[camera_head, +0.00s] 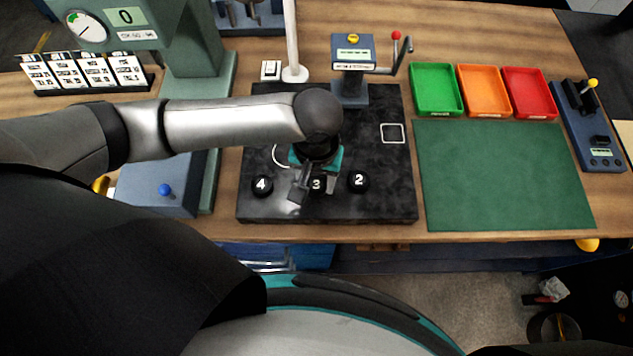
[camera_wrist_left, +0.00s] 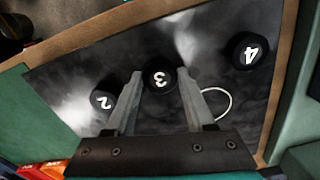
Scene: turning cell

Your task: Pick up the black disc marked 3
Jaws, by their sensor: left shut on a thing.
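The black disc marked 3 (camera_head: 317,185) is on the dark stone plate (camera_head: 388,205), between the other two numbered discs. My left gripper (camera_head: 308,186) reaches down over it from above. In the left wrist view, the disc marked 3 (camera_wrist_left: 159,79) lies between the two fingertips (camera_wrist_left: 160,76), and the gripper is shut on it. I cannot tell whether the disc is clear of the plate. The black disc marked 4 (camera_head: 262,185) is to its left and the black disc marked 2 (camera_head: 358,181) to its right. My right gripper is not in view.
A crank device (camera_head: 354,68) and a white post (camera_head: 291,40) stand at the plate's back. Green (camera_head: 435,112), orange (camera_head: 484,112) and red (camera_head: 530,113) trays sit behind a clear green mat (camera_head: 503,180). A green machine (camera_head: 200,65) stands left.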

